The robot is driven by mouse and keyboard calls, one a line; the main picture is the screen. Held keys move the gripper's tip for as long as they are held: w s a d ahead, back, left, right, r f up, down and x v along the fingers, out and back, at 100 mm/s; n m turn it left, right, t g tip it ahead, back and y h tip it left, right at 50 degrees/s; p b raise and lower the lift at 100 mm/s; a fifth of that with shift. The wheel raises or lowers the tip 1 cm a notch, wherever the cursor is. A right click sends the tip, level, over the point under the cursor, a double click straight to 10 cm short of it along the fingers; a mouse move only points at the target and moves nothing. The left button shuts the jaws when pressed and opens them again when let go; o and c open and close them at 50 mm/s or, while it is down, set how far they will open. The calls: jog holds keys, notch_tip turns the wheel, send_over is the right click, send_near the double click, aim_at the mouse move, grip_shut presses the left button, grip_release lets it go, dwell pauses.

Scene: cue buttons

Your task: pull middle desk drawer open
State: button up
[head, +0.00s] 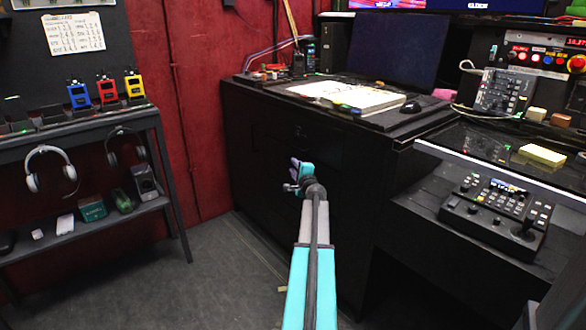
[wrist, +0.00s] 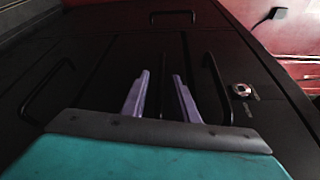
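The black desk (head: 265,125) stands in the middle of the head view, its dark front facing my gripper (head: 293,174). Drawer edges are hard to make out there. In the wrist view the drawer front (wrist: 110,70) shows closely, with dark seams between panels and no clear gap. One bar handle (wrist: 48,90) is at left, one (wrist: 172,17) is at top, and a narrow one (wrist: 218,88) is right of my fingers. I cannot tell for certain which belongs to the middle drawer. My gripper's purple fingers, also in the wrist view (wrist: 161,76), are apart with nothing seen between them.
A silver lock (wrist: 243,90) sits right of the narrow handle. A shelf (head: 90,228) with headsets stands left against the red wall (head: 185,90). A control panel (head: 495,212) lies on the right desk surface. Grey floor (head: 235,265) is free before the drawers.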

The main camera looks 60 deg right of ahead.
jog(key=shift+w+d, duration=0.35)
jog(key=shift+w, duration=0.1)
grip_shut()
dwell(0.5)
dwell(0.7)
